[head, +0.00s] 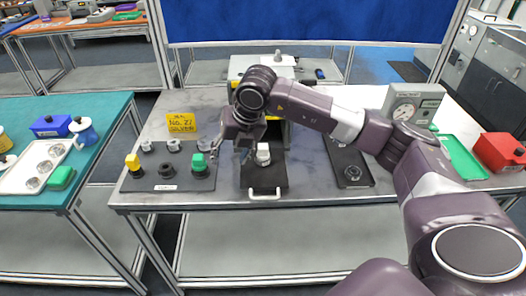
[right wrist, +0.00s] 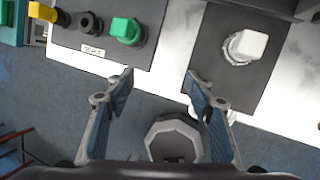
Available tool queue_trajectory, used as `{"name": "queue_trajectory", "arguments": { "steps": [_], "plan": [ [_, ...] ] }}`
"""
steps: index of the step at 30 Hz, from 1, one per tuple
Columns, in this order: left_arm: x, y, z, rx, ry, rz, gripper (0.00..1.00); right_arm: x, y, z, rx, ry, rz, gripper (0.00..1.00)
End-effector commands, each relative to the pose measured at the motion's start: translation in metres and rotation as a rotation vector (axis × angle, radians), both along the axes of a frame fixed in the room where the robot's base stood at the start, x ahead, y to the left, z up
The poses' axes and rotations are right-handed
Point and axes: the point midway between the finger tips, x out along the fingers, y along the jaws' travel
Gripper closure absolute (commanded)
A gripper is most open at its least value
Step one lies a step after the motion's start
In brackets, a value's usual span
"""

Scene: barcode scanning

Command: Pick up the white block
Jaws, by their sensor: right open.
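The white block (head: 263,149) stands on a dark board (head: 268,180) with a white handle at the middle of the grey table. In the right wrist view the white block (right wrist: 247,45) sits on a pale round base, up and to the right of the fingers. My right gripper (head: 240,148) is just left of the block in the head view, partly hidden by my arm. In its wrist view the right gripper (right wrist: 160,90) has its blue-padded fingers apart, with nothing between them. My left gripper is not in view.
Left of the block, a dark panel (head: 168,178) holds yellow, black and green knobs; its green one (right wrist: 125,30) is near the left finger. A yellow sign (head: 181,124) stands behind. Another dark board (head: 348,165) lies to the right, with a dial gauge (head: 408,104) beyond.

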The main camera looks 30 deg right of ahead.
Motion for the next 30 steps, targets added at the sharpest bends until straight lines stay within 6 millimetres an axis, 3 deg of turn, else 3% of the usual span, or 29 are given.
{"name": "queue_trajectory", "arguments": {
  "steps": [1,3,7,14,22,30],
  "plan": [
    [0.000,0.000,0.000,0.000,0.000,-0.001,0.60,0.003,-0.035,0.010,-0.083,0.004,-0.068,0.51],
    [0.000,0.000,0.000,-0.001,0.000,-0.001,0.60,0.003,-0.069,0.018,-0.166,0.014,-0.144,0.51],
    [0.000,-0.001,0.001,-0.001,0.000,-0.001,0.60,-0.001,-0.104,0.028,-0.249,0.027,-0.227,0.51],
    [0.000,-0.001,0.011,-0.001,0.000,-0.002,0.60,0.005,-0.115,0.009,-0.264,0.032,-0.242,0.51],
    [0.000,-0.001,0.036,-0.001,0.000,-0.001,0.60,0.013,-0.119,-0.021,-0.263,0.032,-0.238,0.51],
    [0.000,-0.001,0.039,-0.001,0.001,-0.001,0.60,0.021,-0.123,-0.043,-0.261,0.028,-0.238,0.51]
  ]
}}
